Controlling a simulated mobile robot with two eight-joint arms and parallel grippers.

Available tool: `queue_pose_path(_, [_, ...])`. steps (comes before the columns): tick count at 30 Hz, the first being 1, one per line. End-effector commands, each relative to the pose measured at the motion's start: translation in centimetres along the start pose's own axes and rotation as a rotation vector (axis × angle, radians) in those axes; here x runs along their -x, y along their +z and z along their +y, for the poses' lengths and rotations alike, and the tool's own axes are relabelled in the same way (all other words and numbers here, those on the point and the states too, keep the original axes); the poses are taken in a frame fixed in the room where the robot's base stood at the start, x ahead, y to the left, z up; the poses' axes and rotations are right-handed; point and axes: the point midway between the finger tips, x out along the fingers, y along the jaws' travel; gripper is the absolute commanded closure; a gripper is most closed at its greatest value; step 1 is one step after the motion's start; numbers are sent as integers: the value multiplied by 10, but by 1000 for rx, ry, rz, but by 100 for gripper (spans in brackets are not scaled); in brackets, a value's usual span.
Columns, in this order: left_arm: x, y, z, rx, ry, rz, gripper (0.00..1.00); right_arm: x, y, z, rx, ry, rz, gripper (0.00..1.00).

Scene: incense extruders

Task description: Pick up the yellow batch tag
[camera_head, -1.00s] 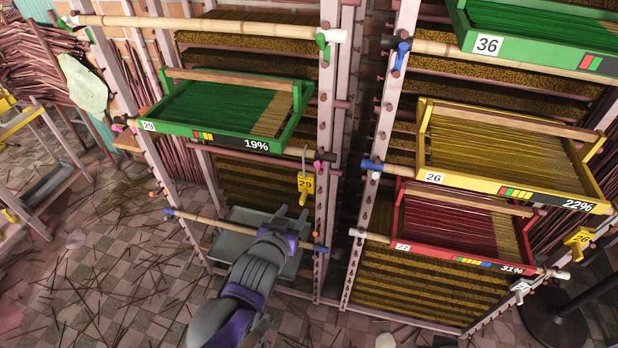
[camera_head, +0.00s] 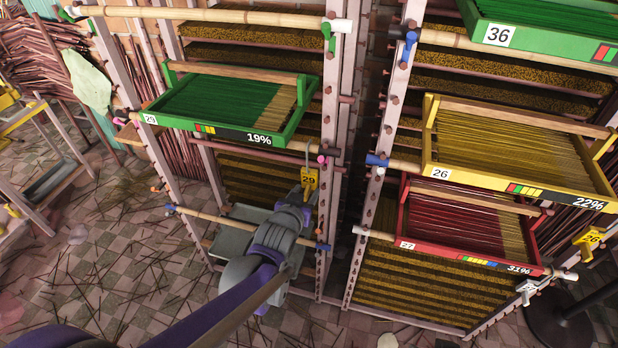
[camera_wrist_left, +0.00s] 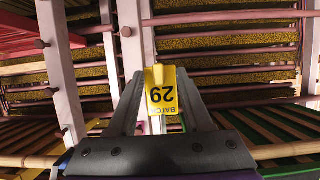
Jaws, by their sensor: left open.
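The yellow batch tag (camera_head: 310,179), marked 29, hangs from a metal hook below the green tray at the left rack's right post. My left gripper (camera_head: 303,194) reaches up to the tag from below, and its fingers partly cover the tag's lower part in the head view. In the left wrist view the tag (camera_wrist_left: 163,92) shows upside down between the two spread fingers of the left gripper (camera_wrist_left: 160,98). The gripper is open; whether a finger touches the tag I cannot tell. A second yellow tag (camera_head: 590,240), marked 26, hangs at the far right. My right gripper is not in view.
A green tray (camera_head: 215,133) marked 29 sits just above the tag. A bamboo pole (camera_head: 195,214) and a grey tray (camera_head: 226,243) are beside my left arm. Rack posts (camera_head: 329,230) stand close on the right. Yellow (camera_head: 520,183) and red (camera_head: 470,250) trays fill the right rack.

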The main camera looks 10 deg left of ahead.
Motion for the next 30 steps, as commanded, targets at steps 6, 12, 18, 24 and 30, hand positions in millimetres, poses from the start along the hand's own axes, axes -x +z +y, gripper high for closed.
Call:
queue_pose_path(6, [0, 0, 0, 0, 0, 0, 81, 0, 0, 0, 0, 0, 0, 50])
queue_pose_path(12, [0, 0, 0, 0, 0, 0, 100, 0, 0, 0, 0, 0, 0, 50])
queue_pose_path(18, [0, 0, 0, -1, 0, 0, 100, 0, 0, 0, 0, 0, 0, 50])
queue_pose_path(24, [1, -1, 0, -1, 0, 0, 100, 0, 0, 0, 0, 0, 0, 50])
queue_pose_path(30, [6, -13, 0, -1, 0, 0, 100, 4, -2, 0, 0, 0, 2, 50])
